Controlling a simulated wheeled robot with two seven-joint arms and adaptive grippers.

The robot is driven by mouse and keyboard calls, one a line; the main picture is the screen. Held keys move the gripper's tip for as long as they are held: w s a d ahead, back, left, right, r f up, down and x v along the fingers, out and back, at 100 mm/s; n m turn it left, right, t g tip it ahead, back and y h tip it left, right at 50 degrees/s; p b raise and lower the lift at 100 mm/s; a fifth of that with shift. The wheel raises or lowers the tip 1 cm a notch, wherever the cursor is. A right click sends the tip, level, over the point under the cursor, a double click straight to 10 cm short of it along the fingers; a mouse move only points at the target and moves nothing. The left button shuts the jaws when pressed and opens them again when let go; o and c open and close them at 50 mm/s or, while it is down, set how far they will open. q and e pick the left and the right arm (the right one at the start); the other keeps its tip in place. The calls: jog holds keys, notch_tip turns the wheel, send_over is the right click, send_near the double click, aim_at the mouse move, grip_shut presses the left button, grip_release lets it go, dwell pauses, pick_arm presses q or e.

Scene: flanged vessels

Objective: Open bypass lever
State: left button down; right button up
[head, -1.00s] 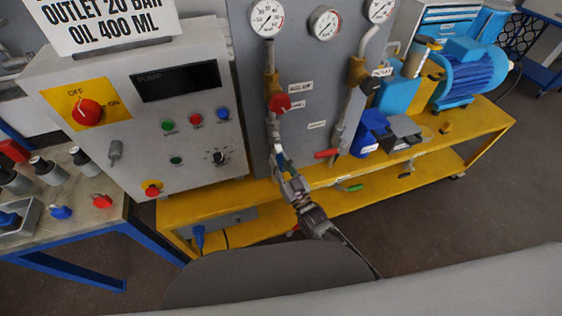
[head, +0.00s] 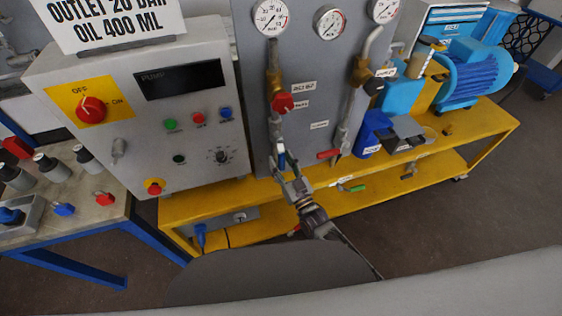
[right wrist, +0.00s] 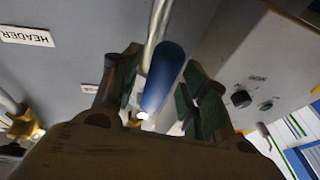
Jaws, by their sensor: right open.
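A blue-handled lever (head: 282,160) hangs down on the grey panel, below a red valve knob. I cannot read a bypass label by it. In the right wrist view its rounded blue grip (right wrist: 165,77) lies between the fingers of my right gripper (right wrist: 161,82). The fingers are apart, with visible gaps beside the grip, so the gripper is around it but not shut on it. In the head view my right gripper (head: 288,176) reaches up to the lever from below and partly hides its lower end. My left gripper is not in view.
The red valve knob (head: 282,102) is just above. A red-handled lever (head: 328,154) and a green-handled lever (head: 356,188) are to the right. The control box (head: 140,120) stands close on the left. The yellow bench (head: 270,195) runs below.

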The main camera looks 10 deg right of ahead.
jog(key=v, duration=1.1)
jog(key=shift+s, duration=0.35)
